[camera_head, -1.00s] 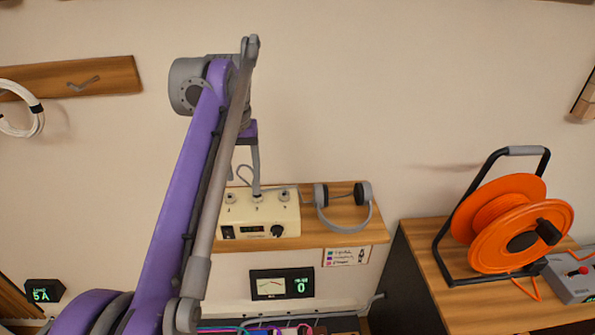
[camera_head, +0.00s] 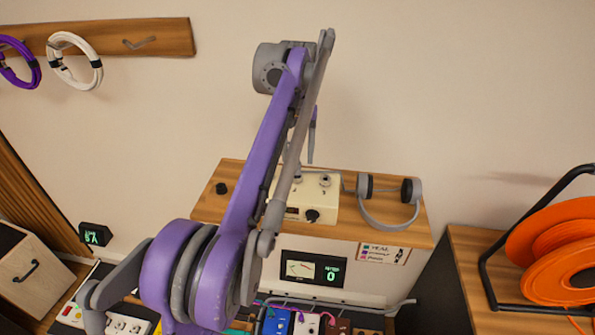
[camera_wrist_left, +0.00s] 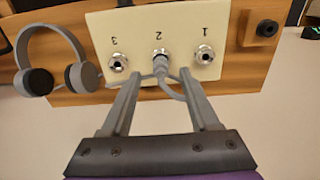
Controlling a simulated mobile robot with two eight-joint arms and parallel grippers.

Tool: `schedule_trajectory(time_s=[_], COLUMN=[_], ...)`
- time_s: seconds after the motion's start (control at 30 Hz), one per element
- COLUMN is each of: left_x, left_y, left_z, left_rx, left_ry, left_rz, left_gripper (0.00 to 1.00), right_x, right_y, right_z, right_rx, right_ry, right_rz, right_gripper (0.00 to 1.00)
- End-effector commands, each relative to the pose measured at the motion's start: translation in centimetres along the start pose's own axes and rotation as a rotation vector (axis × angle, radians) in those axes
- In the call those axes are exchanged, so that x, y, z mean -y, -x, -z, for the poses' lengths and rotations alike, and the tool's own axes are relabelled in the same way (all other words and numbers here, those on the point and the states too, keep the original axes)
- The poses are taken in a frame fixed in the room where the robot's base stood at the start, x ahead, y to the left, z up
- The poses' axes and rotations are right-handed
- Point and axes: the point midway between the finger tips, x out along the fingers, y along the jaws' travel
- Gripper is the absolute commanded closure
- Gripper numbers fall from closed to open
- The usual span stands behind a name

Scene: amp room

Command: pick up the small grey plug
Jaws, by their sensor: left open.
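The small grey plug (camera_wrist_left: 160,63) sits in the middle jack, marked 2, of a cream box (camera_wrist_left: 100,28), with a thin grey cable from it. My left gripper (camera_wrist_left: 160,78) is open, with a finger on each side of the plug in the picture. Nothing is gripped, and I cannot tell the gap in depth. In the head view my left gripper (camera_head: 311,140) is seen edge-on above the cream box (camera_head: 325,200). My arm hides part of the box and the plug there. My right gripper is not in view.
Grey headphones (camera_head: 388,210) lie on the wooden shelf (camera_head: 405,235) beside the box. A black knob (camera_head: 221,188) is at the shelf's other end. An orange cable reel (camera_head: 560,250) stands at right. Several pedals and cables lie below the shelf.

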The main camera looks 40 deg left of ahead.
Motion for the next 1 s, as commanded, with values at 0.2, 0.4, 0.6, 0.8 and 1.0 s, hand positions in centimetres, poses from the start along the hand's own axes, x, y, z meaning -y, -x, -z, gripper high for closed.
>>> schedule_trajectory(time_s=[0.2, 0.4, 0.6, 0.8, 1.0], left_x=[0.1, 0.1, 0.1, 0.1, 0.1], left_y=[-2.5, -2.6, -2.6, -2.5, -2.5], left_z=[-0.1, -0.1, -0.1, -0.1, -0.1], left_rx=[0.000, -0.001, -0.001, -0.001, -0.001], left_ry=[0.000, 0.000, 0.000, 0.000, 0.000], left_rz=[0.000, 0.000, 0.000, 0.000, 0.000], left_gripper=[0.39, 0.39, 0.68, 1.00, 1.00], right_x=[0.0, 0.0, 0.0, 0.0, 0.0], right_y=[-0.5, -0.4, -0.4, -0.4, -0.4], right_z=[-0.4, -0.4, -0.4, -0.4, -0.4], right_rx=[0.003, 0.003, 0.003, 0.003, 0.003], right_ry=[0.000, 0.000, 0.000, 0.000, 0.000], right_rz=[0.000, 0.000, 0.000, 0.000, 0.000], right_gripper=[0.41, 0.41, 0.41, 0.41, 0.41])
